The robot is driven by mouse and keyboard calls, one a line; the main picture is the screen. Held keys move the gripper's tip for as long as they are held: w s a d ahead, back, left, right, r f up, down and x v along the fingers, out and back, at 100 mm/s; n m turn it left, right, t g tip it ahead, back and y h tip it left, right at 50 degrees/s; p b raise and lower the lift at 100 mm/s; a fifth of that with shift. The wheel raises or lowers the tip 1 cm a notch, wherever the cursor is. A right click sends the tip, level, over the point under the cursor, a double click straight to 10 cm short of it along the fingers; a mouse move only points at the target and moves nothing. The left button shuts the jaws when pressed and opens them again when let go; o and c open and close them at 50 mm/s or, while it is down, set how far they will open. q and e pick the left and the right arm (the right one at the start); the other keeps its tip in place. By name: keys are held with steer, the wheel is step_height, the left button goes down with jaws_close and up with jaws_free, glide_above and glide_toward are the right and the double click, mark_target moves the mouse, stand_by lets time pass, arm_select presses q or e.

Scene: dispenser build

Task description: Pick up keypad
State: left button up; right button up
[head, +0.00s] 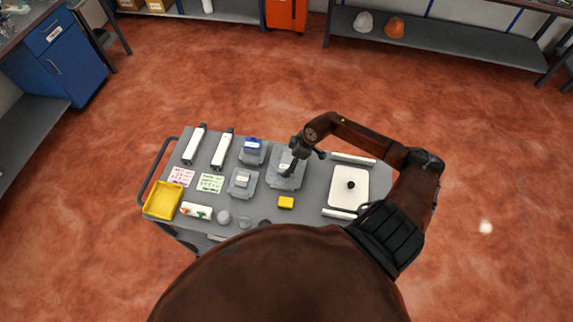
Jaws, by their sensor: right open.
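The arm from the right reaches over a grey cart (315,185). My right gripper (290,170) is open, pointing down over the back-middle clear tray (287,183). A small pale piece in that tray is partly hidden by the gripper; I cannot tell whether the fingers touch it. Two more clear trays stand to the left, one with a blue-topped piece (252,145) and one with a small white piece (242,180). None of these small pieces can be clearly read as the keypad. My left gripper is not in view.
Left of the trays are two long white pieces (221,149), pink (181,177) and green (210,183) notes and a yellow bin (163,201). A yellow block (286,202) lies in front. A white panel with a black knob (350,185) is at right. Open floor surrounds the cart.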

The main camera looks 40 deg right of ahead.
steer(key=shift+o, duration=0.6)
steer(key=c, duration=1.3)
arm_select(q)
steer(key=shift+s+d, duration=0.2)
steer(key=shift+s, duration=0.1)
arm_select(e)
steer(key=shift+c, duration=0.4)
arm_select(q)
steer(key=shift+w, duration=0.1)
